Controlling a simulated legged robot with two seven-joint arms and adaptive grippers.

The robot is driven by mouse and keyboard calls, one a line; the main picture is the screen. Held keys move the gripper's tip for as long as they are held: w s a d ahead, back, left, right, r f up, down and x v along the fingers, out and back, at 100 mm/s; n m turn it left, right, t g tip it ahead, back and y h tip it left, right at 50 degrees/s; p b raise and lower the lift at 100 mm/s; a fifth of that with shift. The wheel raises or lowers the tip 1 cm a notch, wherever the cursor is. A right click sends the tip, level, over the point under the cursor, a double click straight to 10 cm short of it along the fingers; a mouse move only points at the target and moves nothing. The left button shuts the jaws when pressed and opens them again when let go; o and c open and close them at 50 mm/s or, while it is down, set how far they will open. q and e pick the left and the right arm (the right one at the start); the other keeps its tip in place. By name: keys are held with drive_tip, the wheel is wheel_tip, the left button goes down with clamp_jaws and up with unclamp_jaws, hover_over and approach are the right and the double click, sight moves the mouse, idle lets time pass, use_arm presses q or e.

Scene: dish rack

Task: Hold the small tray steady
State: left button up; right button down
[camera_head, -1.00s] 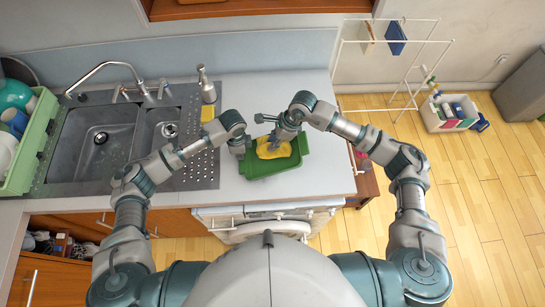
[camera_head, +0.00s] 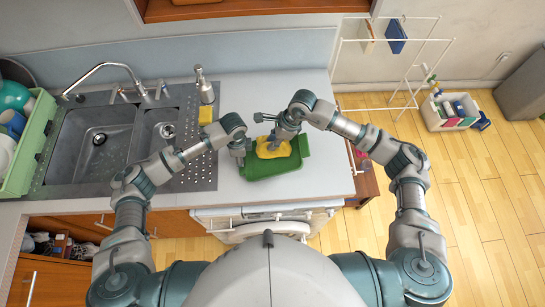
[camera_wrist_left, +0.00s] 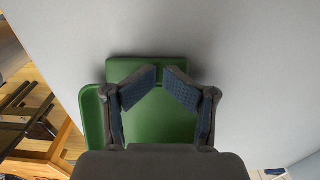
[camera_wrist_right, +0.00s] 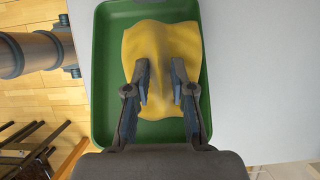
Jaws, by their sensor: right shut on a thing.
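A small green tray (camera_head: 262,171) lies on the counter in front of me. It also shows in the left wrist view (camera_wrist_left: 160,122) and the right wrist view (camera_wrist_right: 103,80). A yellow cloth (camera_head: 274,151) lies crumpled inside it. My right gripper (camera_head: 283,139) is over the tray and shut on the yellow cloth (camera_wrist_right: 160,45), which is pinched into a fold between its fingers. My left gripper (camera_head: 239,157) is at the tray's left edge. Its fingertips (camera_wrist_left: 161,72) lean inward over the green rim with a gap between them; whether they clamp the rim is unclear.
A double sink (camera_head: 103,135) with a tap is on the left, with a green dish rack (camera_head: 40,140) beyond it. A soap bottle (camera_head: 204,85) and yellow sponge (camera_head: 206,115) stand behind my left arm. The counter (camera_head: 325,165) is clear right of the tray.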

use_arm(q)
drive_tip(key=shift+r, duration=0.15)
wheel_tip(320, 180, up, 12)
drive_tip(key=shift+d, duration=0.2)
idle(0.5)
